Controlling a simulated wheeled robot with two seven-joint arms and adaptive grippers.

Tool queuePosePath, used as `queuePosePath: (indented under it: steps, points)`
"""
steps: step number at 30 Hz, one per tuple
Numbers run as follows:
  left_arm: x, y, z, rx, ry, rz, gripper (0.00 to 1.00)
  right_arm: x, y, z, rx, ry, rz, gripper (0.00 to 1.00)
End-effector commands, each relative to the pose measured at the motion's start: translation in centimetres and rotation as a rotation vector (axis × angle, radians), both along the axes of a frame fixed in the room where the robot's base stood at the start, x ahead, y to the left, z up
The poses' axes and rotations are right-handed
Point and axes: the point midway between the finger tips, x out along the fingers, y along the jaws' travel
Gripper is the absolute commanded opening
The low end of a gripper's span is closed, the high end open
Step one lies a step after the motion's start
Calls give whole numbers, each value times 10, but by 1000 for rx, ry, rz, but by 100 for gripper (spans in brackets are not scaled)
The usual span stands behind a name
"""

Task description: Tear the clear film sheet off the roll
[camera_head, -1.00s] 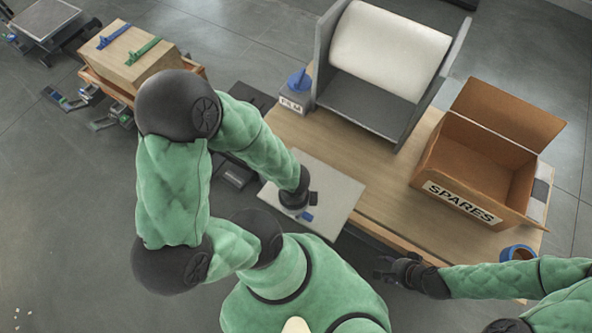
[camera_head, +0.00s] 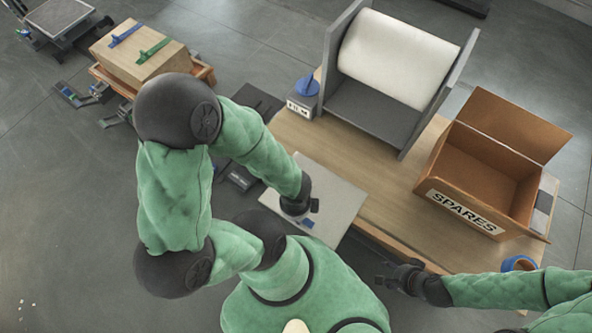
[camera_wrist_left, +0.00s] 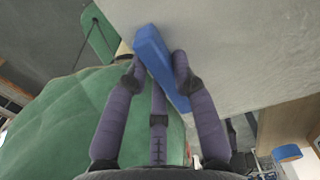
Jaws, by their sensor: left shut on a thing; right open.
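The white roll (camera_head: 398,58) lies in a grey cradle (camera_head: 372,112) at the back of the wooden table. A pale flat sheet or panel (camera_head: 335,185) is at the table's front left; I cannot tell if it is joined to the roll. My left gripper (camera_head: 306,218) is over its near part. In the left wrist view my left gripper (camera_wrist_left: 158,80) is shut on a blue bar (camera_wrist_left: 160,62) at the edge of the pale surface (camera_wrist_left: 235,50). My right gripper (camera_head: 382,280) is open and empty, off the table's front edge.
An open cardboard box (camera_head: 478,165) marked SPARES stands on the table's right. A blue roll (camera_head: 519,264) is near the front right corner. A blue-topped item (camera_head: 303,98) marked FILM stands left of the cradle.

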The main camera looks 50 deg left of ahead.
Motion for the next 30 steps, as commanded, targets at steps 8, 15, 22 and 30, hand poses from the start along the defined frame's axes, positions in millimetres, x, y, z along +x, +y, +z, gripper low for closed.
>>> queuePosePath:
  steps: [8, 15, 22, 30]
  points:
    - [-4, -1, 21, 0, -1, 0, 1, 0, 0, 18, 0, 0, 0, 52]
    - [-8, -2, 37, 0, -1, 0, 1, 0, 0, 32, 0, 0, 0, 52]
    - [-12, -3, 52, 0, -1, 0, 1, 0, 0, 44, 0, 0, 0, 52]
    - [-15, -4, 64, 0, -1, 0, 1, 0, 0, 54, 0, 0, 0, 52]
